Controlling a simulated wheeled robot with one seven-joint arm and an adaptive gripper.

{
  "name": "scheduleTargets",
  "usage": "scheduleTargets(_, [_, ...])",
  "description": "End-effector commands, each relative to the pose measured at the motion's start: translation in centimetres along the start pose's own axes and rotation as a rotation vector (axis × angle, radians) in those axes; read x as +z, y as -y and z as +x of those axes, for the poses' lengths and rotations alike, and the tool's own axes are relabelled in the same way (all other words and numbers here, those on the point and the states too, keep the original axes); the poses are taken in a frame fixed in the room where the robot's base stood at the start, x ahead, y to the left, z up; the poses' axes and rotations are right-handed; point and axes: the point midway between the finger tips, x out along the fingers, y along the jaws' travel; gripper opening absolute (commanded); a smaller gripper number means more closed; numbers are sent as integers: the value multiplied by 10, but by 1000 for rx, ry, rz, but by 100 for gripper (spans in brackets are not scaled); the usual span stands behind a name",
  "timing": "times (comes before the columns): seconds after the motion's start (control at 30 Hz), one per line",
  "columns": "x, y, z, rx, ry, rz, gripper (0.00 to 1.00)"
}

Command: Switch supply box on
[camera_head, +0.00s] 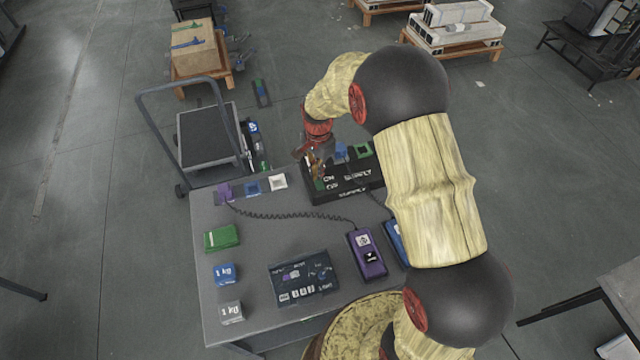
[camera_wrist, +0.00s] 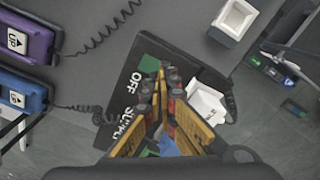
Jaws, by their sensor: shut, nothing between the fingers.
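The black supply box (camera_head: 347,187) stands at the back edge of the grey table, with ON, OFF and SUPPLY lettering. It also shows in the wrist view (camera_wrist: 112,128), under my gripper. A green patch (camera_wrist: 149,63) lies on the box beside the fingertips, near the OFF lettering. My gripper (camera_head: 317,166) is over the left end of the box, pointing down. In the wrist view its fingertips (camera_wrist: 167,73) are together, with nothing between them. The fingers hide part of the box top, so I cannot tell the switch position or whether they touch it.
A blue plug (camera_head: 341,151) and a green socket (camera_head: 364,150) are at the box's back. A purple pendant (camera_head: 367,254) and a blue pendant (camera_head: 396,243) have coiled cords. A green box (camera_head: 221,238), weights (camera_head: 226,274) and a dark panel (camera_head: 303,278) occupy the table.

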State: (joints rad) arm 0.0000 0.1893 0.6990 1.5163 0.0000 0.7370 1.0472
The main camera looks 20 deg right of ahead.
Motion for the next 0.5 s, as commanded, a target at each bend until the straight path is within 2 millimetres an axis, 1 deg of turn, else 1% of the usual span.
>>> scheduleTargets(0.5, [0, 0, 8, 0, 0, 0, 0])
